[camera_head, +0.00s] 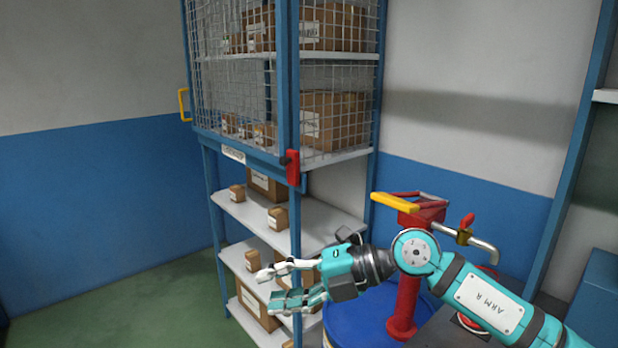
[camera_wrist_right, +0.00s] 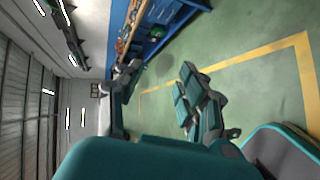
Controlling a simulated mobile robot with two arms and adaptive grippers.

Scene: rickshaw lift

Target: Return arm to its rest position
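My right arm (camera_head: 490,302) comes in from the lower right in the head view. Its teal and white right gripper (camera_head: 270,286) points left, in front of the shelf unit. The fingers are spread apart with nothing between them. In the right wrist view the same open fingers (camera_wrist_right: 150,92) show, with green floor and a far workbench behind the gap. The gripper looks apart from the shelves, though the exact depth is hard to tell. My left gripper is in neither view.
A blue shelf rack (camera_head: 292,225) with a mesh cage (camera_head: 235,80) on top holds cardboard boxes (camera_head: 277,217). A red hand pump with a yellow handle (camera_head: 395,203) stands on a blue drum (camera_head: 360,318), close beside my right forearm. Green floor (camera_head: 120,305) is clear at left.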

